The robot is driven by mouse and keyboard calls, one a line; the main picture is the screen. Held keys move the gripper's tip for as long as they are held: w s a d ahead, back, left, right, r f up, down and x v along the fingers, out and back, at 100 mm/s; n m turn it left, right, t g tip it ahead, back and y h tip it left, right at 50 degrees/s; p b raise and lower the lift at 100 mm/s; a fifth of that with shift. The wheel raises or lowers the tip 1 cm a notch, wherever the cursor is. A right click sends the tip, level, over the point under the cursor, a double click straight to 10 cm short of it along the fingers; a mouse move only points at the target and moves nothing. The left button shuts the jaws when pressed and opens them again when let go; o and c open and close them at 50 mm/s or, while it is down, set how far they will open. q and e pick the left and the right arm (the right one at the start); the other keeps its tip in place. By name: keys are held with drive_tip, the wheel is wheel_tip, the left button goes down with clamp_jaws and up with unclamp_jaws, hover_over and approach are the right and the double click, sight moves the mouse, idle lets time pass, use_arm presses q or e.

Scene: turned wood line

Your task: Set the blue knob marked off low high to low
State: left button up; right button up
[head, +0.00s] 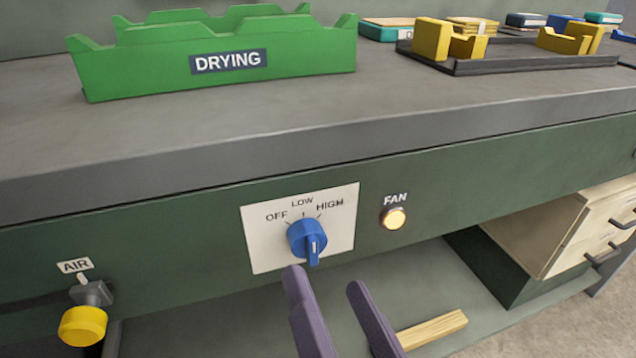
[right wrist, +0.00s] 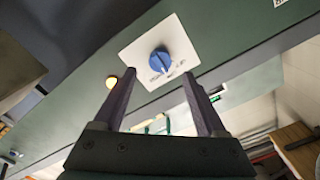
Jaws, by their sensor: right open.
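The blue knob (head: 307,239) sits on a white plate (head: 266,252) marked OFF, LOW and HIGH on the green bench front. Its raised grip bar with a pale line stands nearly upright, roughly in line with the LOW mark. I cannot tell for sure which end of the bar points. My right gripper (head: 325,279) is open and empty, its fingertips just below and in front of the knob. In the right wrist view, the knob (right wrist: 162,61) shows beyond the gap between the fingertips (right wrist: 158,75), apart from them. My left gripper is not in view.
A lit FAN button (head: 394,218) is right of the plate. A yellow AIR knob (head: 83,325) is at lower left. On the bench stand a green DRYING rack (head: 140,70) and a dark tray (head: 500,66) with yellow blocks. A drawer unit (head: 545,235) is below right.

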drive_tip(key=v, duration=0.5)
wheel_tip(320, 180, up, 14)
drive_tip(key=n+g+y+p, duration=0.1)
drive_tip(key=n+g+p, duration=0.5)
drive_tip(key=p, duration=1.1)
drive_tip(key=s+d+r+g+h+p, duration=0.3)
drive_tip(key=s+d+r+g+p, duration=0.1)
drive_tip(key=d+r+p, duration=0.4)
drive_tip(key=s+d+r+g+h+p, duration=0.4)
drive_tip(key=d+r+p, duration=0.3)
drive_tip(key=r+p, duration=0.1)
wheel_tip(320, 180, up, 35)
drive_tip(key=p, duration=3.6)
drive_tip(key=shift+r+y, duration=0.15)
drive_tip(key=shift+y, duration=0.15)
